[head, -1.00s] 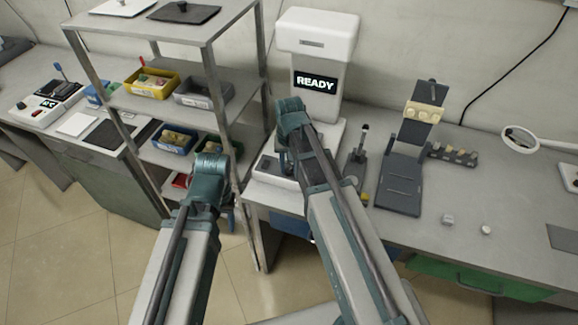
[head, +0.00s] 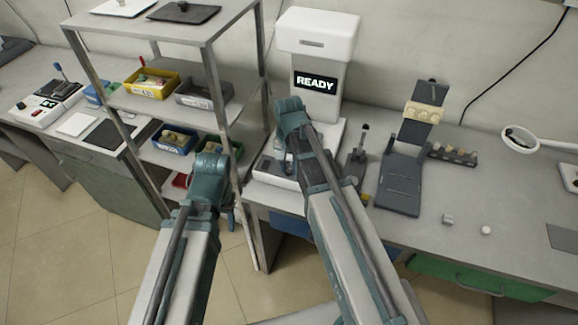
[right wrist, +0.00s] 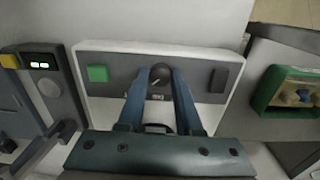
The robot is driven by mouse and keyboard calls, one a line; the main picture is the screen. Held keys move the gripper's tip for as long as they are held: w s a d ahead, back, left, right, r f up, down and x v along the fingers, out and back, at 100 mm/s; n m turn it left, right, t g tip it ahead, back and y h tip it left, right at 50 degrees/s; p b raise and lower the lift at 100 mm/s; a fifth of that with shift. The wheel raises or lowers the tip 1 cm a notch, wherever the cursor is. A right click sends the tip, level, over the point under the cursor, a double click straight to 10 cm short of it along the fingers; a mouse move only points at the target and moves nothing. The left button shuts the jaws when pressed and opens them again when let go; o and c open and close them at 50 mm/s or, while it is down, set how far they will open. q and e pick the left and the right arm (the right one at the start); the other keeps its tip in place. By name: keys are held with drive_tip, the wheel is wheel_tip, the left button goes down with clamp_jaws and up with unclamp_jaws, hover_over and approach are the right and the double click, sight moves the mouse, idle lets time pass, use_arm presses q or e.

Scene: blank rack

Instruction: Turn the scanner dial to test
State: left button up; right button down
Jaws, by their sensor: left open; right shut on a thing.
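The scanner (head: 318,52) is a white upright machine behind the shelf's right side. Its screen (head: 316,83) reads READY. In the right wrist view, its front panel (right wrist: 120,92) carries a round dark dial (right wrist: 161,74) with a small pale mark and a label below, too small to read. My right gripper (right wrist: 160,82) is shut on the dial, one finger on each side. In the head view, my right arm mostly hides this gripper (head: 284,165) and the dial. My left gripper (head: 230,216) is open and empty beside the shelf post, apart from the scanner.
A green square (right wrist: 97,73) and a dark rectangle (right wrist: 218,80) flank the dial. A metal shelf (head: 215,75) with several bins stands left of the scanner. A dark stand (head: 400,185) is on the bench to the right. A green-rimmed bin (right wrist: 262,92) sits right of the panel.

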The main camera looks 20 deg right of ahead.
sight(289, 170)
drive_tip(key=c, duration=0.6)
unclamp_jaws()
drive_tip(key=shift+r, duration=0.15)
wheel_tip(289, 170, up, 14)
drive_tip(key=p, duration=1.4)
drive_tip(key=shift+f, duration=0.2)
drive_tip(key=shift+f, duration=0.1)
drive_tip(key=s+a+n+b, duration=0.1)
drive_tip(key=s+a+n, duration=0.2)
drive_tip(key=s, duration=0.1)
drive_tip(key=s+a+f+n, duration=0.1)
drive_tip(key=s+a+n, duration=0.3)
drive_tip(key=s, duration=0.1)
drive_tip(key=s+a+f+n+h+b, duration=0.1)
drive_tip(key=s+a+n, duration=0.2)
drive_tip(key=s, duration=0.2)
drive_tip(key=shift+s+a+f+n+b, duration=0.15)
drive_tip(key=shift+s+a+n+b, duration=0.05)
drive_tip(key=shift+n+b, duration=0.2)
